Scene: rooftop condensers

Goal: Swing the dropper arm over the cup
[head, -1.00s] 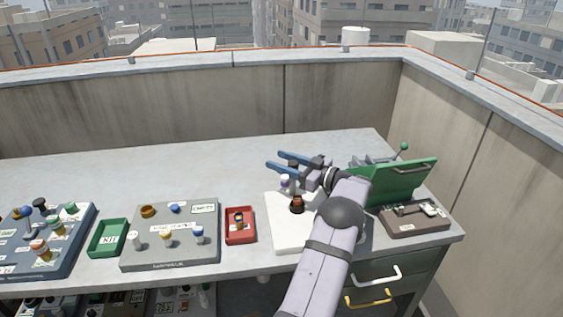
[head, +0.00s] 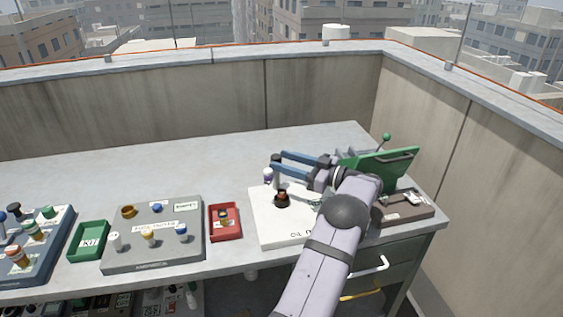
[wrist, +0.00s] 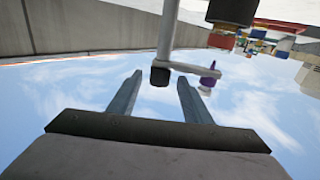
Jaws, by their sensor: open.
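The dropper arm stands on a white board (head: 268,231) with an oil label. Its post has a dark cap (head: 276,158), and a purple-and-white dropper (head: 267,176) hangs at the left. A dark brown cup (head: 282,199) sits in front of the post; the dropper is up and left of it in the picture. My gripper (head: 279,161) is open, its blue fingers at the post top. In the wrist view the dark cap (wrist: 160,77) shows between the tips of my gripper (wrist: 160,78), with the purple dropper (wrist: 209,76) outside the right finger. The cup (wrist: 232,10) is partly cut off there.
A green lidded box (head: 385,170) with a green-knobbed lever (head: 387,137) stands right, partly behind my arm. A red tray (head: 225,235), a grey panel (head: 150,255) and a green tray (head: 75,250) lie left. The back of the bench is clear.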

